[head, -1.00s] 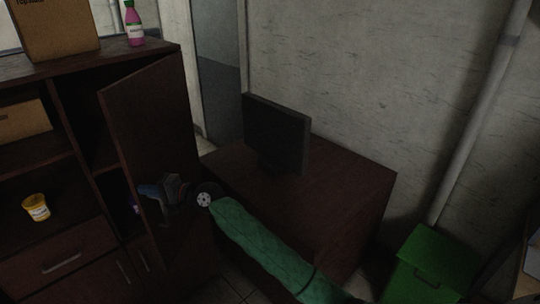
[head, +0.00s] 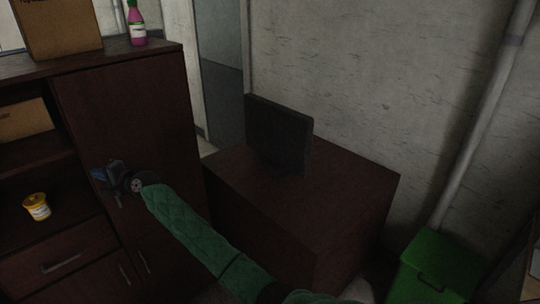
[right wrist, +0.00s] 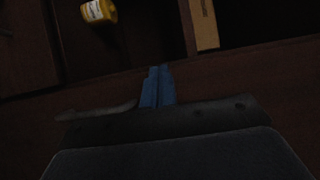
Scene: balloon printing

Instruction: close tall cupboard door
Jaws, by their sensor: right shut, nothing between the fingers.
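The tall cupboard door (head: 130,115) is dark brown and lies flush, or nearly flush, with the cupboard front in the head view. My right gripper (head: 98,172) is at the door's left edge, around mid-height, with its arm reaching in from the lower right. In the right wrist view its blue fingers (right wrist: 157,86) are together and empty, close to the dark wood. I cannot tell whether they touch the door. The door's handle is hidden or too dark to make out. My left gripper does not show.
Open shelves left of the door hold a yellow tub (head: 37,206) and a cardboard box (head: 24,119). A pink bottle (head: 137,25) and a larger box (head: 60,28) stand on top. A desk (head: 345,185) with a monitor (head: 279,135) is to the right, near a green bin (head: 437,265).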

